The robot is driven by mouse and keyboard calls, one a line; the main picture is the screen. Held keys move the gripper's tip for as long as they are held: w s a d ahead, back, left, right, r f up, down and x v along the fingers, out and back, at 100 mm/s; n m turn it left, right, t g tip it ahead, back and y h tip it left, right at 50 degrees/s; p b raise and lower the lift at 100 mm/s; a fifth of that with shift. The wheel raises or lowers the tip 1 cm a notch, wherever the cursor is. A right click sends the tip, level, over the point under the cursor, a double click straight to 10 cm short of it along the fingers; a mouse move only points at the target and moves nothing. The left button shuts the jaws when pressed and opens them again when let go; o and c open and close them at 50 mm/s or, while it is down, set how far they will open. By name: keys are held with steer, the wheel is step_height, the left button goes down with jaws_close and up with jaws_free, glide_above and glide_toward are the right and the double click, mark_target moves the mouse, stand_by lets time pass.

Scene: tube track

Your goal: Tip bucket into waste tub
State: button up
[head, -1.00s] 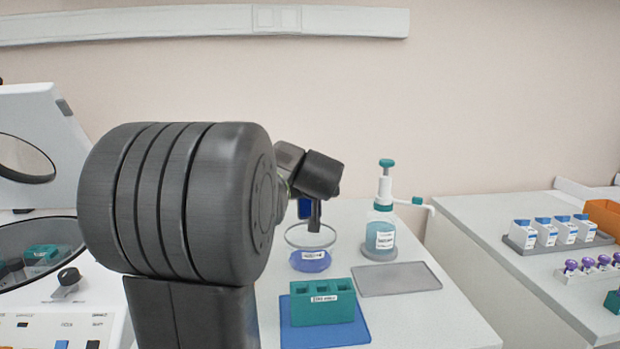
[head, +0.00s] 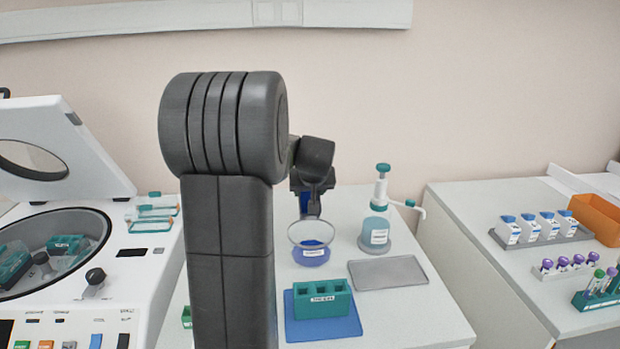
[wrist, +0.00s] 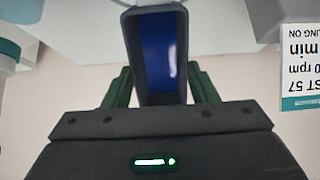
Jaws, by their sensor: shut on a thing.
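My gripper (head: 313,205) is at the back of the bench, close above and behind the round clear-rimmed tub. It is shut on the bucket, which shows as a blue surface (head: 304,203) beside the fingers. In the wrist view a blue face in a dark grey surround (wrist: 160,55) stands between two dark green pieces; the bucket's contents are not visible. The tub (head: 311,257) has a clear round rim, a blue lower part and a white label; it stands upright. My arm hides part of the bench left of it.
A teal rack (head: 322,301) on a blue mat (head: 300,332) stands in front of the tub. A grey tray (head: 405,272) and a pump bottle (head: 376,236) are to the right. An open centrifuge (head: 120,235) stands at left. A side bench at right holds bottles and tubes.

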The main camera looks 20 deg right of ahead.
steer(key=shift+w+d+r+g+y+p, duration=0.15)
steer(key=shift+g+p, duration=0.55)
steer(key=shift+p, duration=1.3)
steer(key=shift+w+a+r+g+y+p, duration=0.2)
steer(key=shift+g+p, duration=0.5)
steer(key=shift+p, duration=1.25)
steer(key=shift+w+d+f+g+y+p, duration=0.2)
steer(key=shift+g+p, duration=0.5)
steer(key=shift+p, duration=1.3)
steer(key=shift+w+f+g+b, duration=0.25)
steer(key=shift+g+b, duration=0.15)
steer(key=shift+b, duration=0.15)
steer(key=shift+w+d+g+y, duration=0.15)
steer(key=shift+g+y, duration=0.1)
steer(key=shift+g, duration=0.45)
steer(key=shift+w+g+y, duration=0.15)
steer(key=shift+g+y, duration=0.05)
steer(key=shift+g, duration=0.5)
steer(key=shift+f, duration=0.1)
